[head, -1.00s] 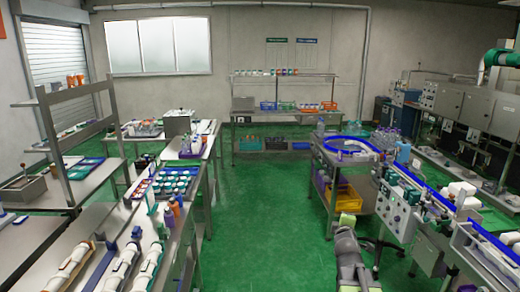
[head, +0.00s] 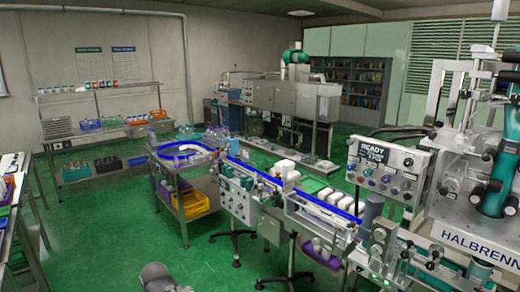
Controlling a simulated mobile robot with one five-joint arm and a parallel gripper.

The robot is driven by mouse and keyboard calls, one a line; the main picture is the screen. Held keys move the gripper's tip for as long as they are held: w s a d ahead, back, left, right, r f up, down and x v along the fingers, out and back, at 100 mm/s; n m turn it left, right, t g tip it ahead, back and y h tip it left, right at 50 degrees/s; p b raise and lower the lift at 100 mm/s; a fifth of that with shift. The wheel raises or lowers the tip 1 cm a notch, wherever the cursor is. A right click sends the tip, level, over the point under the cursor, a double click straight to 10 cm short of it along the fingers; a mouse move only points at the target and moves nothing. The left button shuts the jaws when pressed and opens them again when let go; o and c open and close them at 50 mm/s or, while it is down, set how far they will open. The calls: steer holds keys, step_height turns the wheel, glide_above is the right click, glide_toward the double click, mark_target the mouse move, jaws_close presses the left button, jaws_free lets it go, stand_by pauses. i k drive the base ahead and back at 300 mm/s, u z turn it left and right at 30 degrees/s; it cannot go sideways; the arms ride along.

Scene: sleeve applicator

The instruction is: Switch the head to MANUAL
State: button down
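The sleeve applicator (head: 468,205) fills the right edge, marked "HALBRENN", with the rest of the name cut off. It has a metal frame and a dark green upright cylinder (head: 492,200). A control panel (head: 386,172) stands at its left. Its dark screen (head: 373,152) shows READY above smaller text I cannot read. Several knobs and buttons sit below the screen; their labels are too small to read, so I cannot tell which is the head switch or how it is set. A grey part of my arm shows at the bottom left; my gripper is not visible.
A conveyor line with blue rails (head: 322,207) runs from the applicator back to a blue-rimmed round table (head: 183,152). Green floor (head: 90,235) is open at the left. Shelving with bottles (head: 97,87) stands at the back.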

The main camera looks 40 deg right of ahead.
mark_target(408, 162)
steer(key=z, duration=1.45)
steer(key=k, duration=0.3)
steer(key=z, duration=0.1)
steer(key=i, duration=0.3)
